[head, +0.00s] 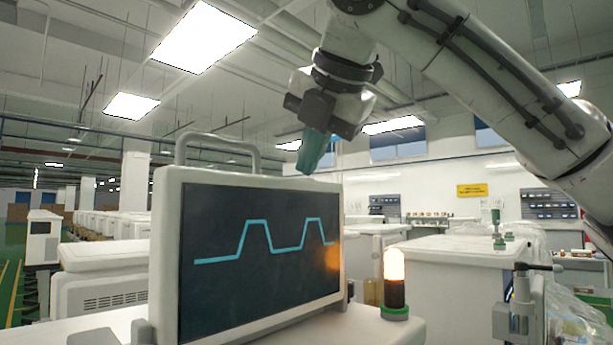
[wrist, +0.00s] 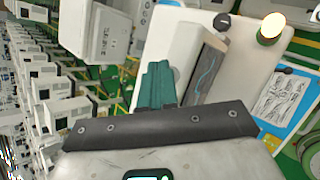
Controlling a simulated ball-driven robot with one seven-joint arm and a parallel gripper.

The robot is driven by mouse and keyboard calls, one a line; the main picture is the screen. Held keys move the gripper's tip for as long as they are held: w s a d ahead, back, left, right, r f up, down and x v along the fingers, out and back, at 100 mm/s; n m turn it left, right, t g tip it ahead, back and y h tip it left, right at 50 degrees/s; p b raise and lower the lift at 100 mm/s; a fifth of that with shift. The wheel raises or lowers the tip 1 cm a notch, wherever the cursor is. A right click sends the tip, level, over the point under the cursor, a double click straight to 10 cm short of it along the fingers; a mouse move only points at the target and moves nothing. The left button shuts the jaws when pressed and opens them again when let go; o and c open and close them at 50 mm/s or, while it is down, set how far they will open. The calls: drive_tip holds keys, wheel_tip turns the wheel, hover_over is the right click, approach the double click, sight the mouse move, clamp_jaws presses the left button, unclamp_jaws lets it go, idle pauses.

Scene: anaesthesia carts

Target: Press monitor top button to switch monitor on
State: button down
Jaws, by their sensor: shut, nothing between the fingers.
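The monitor (head: 218,180) stands upright on a white cart top, with a grey carry handle (head: 215,137) on its upper edge. Its dark screen shows a bright blue waveform. In the wrist view the monitor (wrist: 207,68) is seen from above, to the right of the fingers. My gripper (head: 309,172) has teal fingers, which are shut and empty and point down by the right part of the monitor's top edge. In the wrist view my gripper (wrist: 156,68) is beside the monitor. I cannot make out the top button or tell whether the fingers touch the monitor.
Rows of white carts (head: 100,275) fill the left. The air above the monitor's left side is free apart from the handle.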

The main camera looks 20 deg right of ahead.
drive_tip(key=shift+r, duration=0.1)
drive_tip(key=shift+r+p, duration=0.75)
drive_tip(key=shift+p, duration=0.3)
wheel_tip(320, 180, up, 5)
drive_tip(key=p, duration=0.4)
idle(0.7)
